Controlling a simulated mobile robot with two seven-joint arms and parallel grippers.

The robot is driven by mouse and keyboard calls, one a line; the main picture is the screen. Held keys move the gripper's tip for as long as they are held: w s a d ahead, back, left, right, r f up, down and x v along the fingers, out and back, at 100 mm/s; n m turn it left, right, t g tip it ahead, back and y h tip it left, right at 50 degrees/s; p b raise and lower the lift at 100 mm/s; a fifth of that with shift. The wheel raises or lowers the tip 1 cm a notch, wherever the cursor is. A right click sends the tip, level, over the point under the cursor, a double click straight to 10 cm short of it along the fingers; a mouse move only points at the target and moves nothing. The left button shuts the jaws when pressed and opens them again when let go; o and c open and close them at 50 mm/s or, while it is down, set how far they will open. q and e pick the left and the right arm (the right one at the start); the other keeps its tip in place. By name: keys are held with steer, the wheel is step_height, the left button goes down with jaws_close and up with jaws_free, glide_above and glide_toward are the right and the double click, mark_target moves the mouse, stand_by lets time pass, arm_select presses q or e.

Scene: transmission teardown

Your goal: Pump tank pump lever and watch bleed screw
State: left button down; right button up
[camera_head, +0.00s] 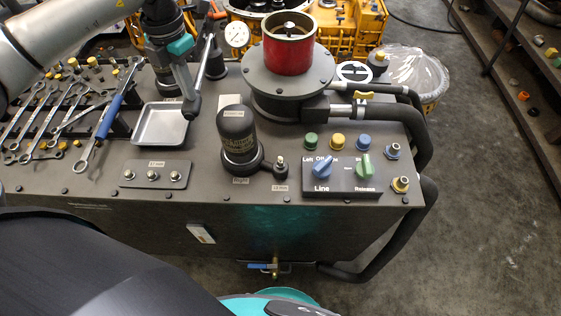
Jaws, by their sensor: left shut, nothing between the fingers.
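My left gripper (191,104) reaches in from the upper left and points down, shut and empty, above the tank top just right of the metal tray. A slim pale rod (206,52), possibly the pump lever, slants up beside it; I cannot tell whether they touch. The dark cylinder (237,135) marked "Right" stands upright on the tank (330,220). A small fitting with a metal tip, which looks like the bleed screw (280,162), sticks out at its right foot. My right gripper is not in view.
Wrenches (60,110) lie on a rack at left, by the empty metal tray (161,126). A red cylinder (289,45) on a round flange stands at the back. A knob panel (342,177) sits at front right. Black hoses (408,120) curve off the right side.

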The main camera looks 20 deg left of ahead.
arm_select(q)
step_height(320, 180, up, 7)
steer(key=p, duration=0.5)
steer(key=shift+r, duration=0.2)
steer(key=shift+f, duration=0.15)
step_height(320, 180, down, 8)
steer(key=b, duration=0.5)
step_height(320, 180, up, 8)
steer(key=p, duration=0.6)
steer(key=shift+r, duration=0.2)
stand_by(0.4)
step_height(320, 180, up, 6)
steer(key=p, duration=0.4)
steer(key=shift+p, duration=0.4)
